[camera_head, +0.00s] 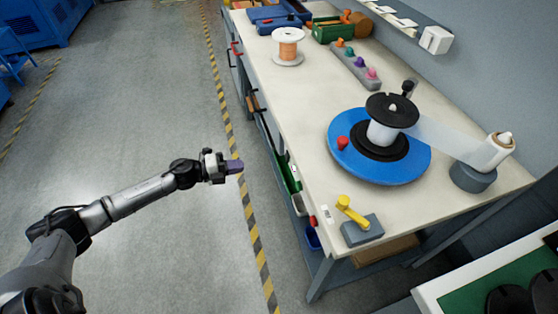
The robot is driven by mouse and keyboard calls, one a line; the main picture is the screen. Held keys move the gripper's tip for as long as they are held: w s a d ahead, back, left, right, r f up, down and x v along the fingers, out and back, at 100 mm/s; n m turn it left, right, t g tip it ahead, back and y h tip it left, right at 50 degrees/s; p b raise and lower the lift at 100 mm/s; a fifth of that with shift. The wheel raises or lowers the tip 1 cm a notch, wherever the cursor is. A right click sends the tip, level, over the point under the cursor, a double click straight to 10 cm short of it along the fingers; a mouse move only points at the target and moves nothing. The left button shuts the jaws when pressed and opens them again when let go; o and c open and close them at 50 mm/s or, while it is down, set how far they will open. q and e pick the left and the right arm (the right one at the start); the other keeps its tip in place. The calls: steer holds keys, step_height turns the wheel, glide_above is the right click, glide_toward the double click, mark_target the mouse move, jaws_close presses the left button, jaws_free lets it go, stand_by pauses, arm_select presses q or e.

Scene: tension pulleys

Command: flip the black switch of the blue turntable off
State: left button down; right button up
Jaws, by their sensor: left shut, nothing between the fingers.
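The blue turntable (412,165) lies on the near part of the workbench. A spool with a black top flange (388,110) and a white core stands upright at its middle, and clear film runs from it to the right. A small upright black piece (408,88) shows just behind the spool. It may be the black switch, but its position is too small to tell. A red knob (343,142) sits at the turntable's left. My left gripper (237,167) is shut and empty, left of the bench edge and well apart from the turntable. My right gripper is out of view.
A yellow crank (350,210) on a grey block stands at the bench's near corner. A white roll (492,152) on a grey base stands right. An orange spool (288,45) and a grey bar with coloured knobs (355,68) lie farther back. Floor left of the bench (285,90) is clear.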

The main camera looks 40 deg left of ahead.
arm_select(q)
steer(key=shift+d, duration=0.15)
stand_by(0.3)
steer(key=b, duration=0.4)
glide_toward(286, 160)
steer(key=x, duration=0.7)
steer(key=shift+w+d, duration=0.1)
steer(key=shift+w, duration=0.15)
